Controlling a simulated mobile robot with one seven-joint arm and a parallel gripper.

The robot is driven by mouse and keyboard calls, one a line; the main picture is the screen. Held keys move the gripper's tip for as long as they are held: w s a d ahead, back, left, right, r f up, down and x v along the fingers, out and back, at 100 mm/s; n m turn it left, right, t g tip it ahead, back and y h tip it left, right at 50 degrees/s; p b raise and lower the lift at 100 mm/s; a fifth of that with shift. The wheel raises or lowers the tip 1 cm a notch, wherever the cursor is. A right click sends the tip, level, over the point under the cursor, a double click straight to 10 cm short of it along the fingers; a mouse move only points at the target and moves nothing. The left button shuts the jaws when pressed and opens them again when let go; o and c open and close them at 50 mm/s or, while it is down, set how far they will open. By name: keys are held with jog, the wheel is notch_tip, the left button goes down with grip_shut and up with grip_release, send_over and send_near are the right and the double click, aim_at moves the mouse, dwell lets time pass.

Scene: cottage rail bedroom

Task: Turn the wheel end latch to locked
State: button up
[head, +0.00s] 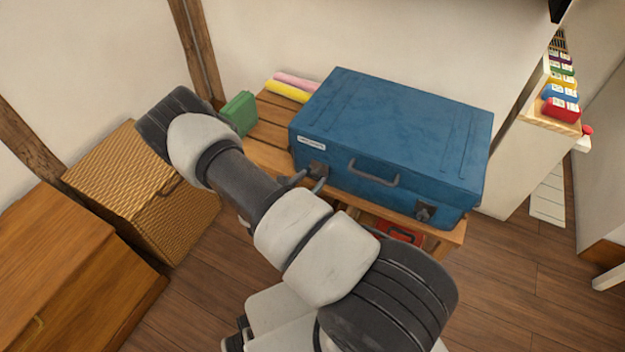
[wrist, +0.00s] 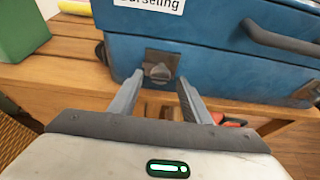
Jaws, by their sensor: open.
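The blue suitcase (head: 395,135) lies flat on a wooden slatted bench. A dark latch with a small turn knob (wrist: 159,72) sits on its front face at the left end, below a white label; it also shows in the head view (head: 317,169). A second dark latch (head: 425,211) is at the right end of the front. A dark rounded part (wrist: 102,53), perhaps a wheel, shows at the suitcase's left end. My gripper (wrist: 160,82) is open, its fingers spread either side of the left latch and pointing at it. I cannot tell whether they touch it.
The bench (wrist: 65,75) edge runs just below the suitcase. A grey carry handle (head: 373,173) projects between the latches. A green box (head: 240,113) and rolled pink and yellow items (head: 288,91) are left. A red case (head: 398,232) is under the bench.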

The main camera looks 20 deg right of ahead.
jog(key=shift+w+d+f, duration=0.25)
jog(key=shift+w+d, duration=0.15)
jog(key=shift+d, duration=0.15)
jog(key=c, duration=1)
